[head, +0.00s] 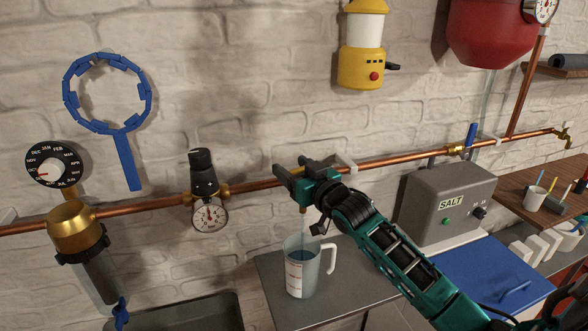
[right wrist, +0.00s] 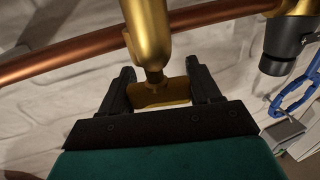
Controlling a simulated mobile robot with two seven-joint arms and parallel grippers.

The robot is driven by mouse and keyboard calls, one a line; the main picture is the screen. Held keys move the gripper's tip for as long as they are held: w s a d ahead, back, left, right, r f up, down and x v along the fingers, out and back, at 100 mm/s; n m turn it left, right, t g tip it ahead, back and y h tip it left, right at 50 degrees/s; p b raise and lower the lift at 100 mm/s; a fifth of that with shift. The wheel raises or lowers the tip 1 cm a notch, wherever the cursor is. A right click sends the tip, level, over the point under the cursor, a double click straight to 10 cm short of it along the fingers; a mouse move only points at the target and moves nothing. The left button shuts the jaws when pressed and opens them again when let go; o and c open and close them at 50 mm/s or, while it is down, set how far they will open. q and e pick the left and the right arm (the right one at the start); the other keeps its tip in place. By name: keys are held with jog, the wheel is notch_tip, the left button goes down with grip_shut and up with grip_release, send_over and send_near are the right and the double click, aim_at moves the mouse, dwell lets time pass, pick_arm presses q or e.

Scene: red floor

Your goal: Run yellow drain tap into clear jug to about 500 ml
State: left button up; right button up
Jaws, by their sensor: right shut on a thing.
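The clear jug (head: 312,272) stands upright on the grey worktop, with a white handle on its right and a label with red print on its front. It holds bluish water; I cannot read the level against the scale. My right gripper (head: 297,172) is at the copper pipe above the jug. In the right wrist view (right wrist: 160,78) it is shut on the yellow handle of the drain tap (right wrist: 160,95), below a brass body. In the head view the gripper hides most of the tap. A pale, thin stream appears to fall from its spout into the jug.
The copper pipe (head: 258,185) runs along the brick wall, with a gauge (head: 209,215) and a brass filter (head: 76,230) on the left. A grey SALT box (head: 445,203) and a blue lid (head: 490,268) are right of the jug. A dark sink (head: 185,315) is lower left.

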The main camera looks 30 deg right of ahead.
jog(key=shift+d+m+g+h, duration=0.15)
jog(key=shift+m+h, duration=0.6)
jog(key=shift+h, duration=0.45)
jog(key=shift+d+m+g+h, duration=0.15)
jog(key=shift+m+h, duration=0.6)
jog(key=shift+h, duration=0.45)
jog(key=o, duration=1)
jog(key=shift+c, duration=0.2)
jog(key=shift+s+a, duration=0.1)
jog(key=shift+s, duration=0.05)
jog(key=v, duration=1.2)
jog(key=shift+s+b, duration=0.3)
jog(key=shift+s, duration=0.05)
jog(key=shift+a, duration=0.1)
